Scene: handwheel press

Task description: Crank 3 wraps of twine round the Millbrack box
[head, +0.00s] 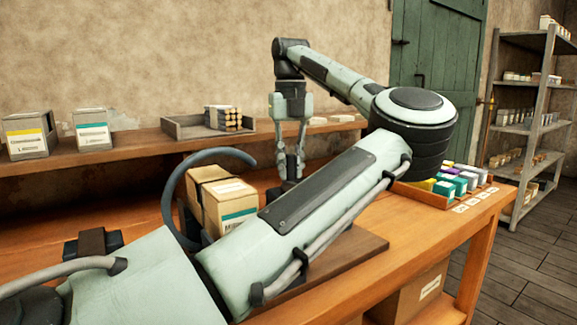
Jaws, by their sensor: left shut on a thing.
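A cardboard box (207,194) with a teal-edged label stands on the bench, partly behind my left arm. A dark band runs over its top; I cannot tell how many wraps it is. The label's name is too small to read. A dark curved ring (170,190) arches around the box's left and back sides; its lower part is hidden. My left gripper (291,168) points down behind and right of the box, shut on a dark upright crank handle (291,180). The handle's base and the rest of the crank are hidden by my arm. My right gripper is out of view.
Two labelled boxes (27,136) (92,129) and an open tray (185,128) of rolls stand on the back shelf. A tray (440,199) of coloured boxes sits at the bench's right end. A dark block (93,243) lies at left. My arm covers the bench's middle.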

